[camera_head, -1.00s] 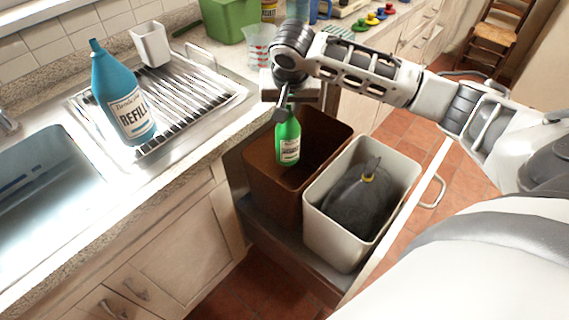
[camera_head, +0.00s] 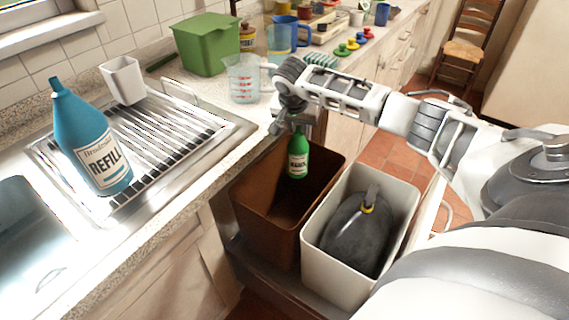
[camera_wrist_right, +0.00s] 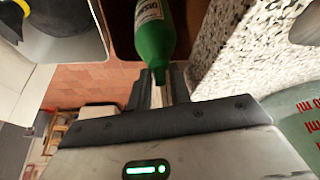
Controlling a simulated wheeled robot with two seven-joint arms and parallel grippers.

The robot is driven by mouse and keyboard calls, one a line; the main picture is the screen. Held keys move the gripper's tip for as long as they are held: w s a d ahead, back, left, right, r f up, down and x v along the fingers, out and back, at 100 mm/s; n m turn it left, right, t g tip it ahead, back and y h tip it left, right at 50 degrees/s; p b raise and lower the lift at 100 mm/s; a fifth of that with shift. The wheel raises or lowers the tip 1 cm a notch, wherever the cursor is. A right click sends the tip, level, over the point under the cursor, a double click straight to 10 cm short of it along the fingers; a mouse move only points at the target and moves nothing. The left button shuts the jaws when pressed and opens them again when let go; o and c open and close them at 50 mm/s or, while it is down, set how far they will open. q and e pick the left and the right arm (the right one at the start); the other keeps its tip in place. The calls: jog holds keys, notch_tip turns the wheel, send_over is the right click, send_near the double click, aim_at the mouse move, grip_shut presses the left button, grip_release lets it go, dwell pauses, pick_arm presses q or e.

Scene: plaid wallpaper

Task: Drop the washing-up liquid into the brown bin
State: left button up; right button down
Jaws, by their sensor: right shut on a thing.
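My right gripper (camera_head: 297,122) is shut on a small green bottle (camera_head: 298,158) with a pale label, the washing-up liquid. The bottle hangs upright over the opening of the brown bin (camera_head: 262,218), near its back part. In the right wrist view the green bottle (camera_wrist_right: 155,38) sits at the fingertips (camera_wrist_right: 160,85), with the brown bin (camera_wrist_right: 121,30) beyond it. My left gripper is not in view.
A white bin (camera_head: 333,266) holding a dark bag stands right of the brown one. A blue refill bottle (camera_head: 92,140) stands on the drainer at left. A measuring jug (camera_head: 243,80) and green container (camera_head: 207,45) stand on the counter behind.

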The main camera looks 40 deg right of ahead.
jog(key=shift+f+b, duration=0.45)
jog(key=shift+f, duration=0.25)
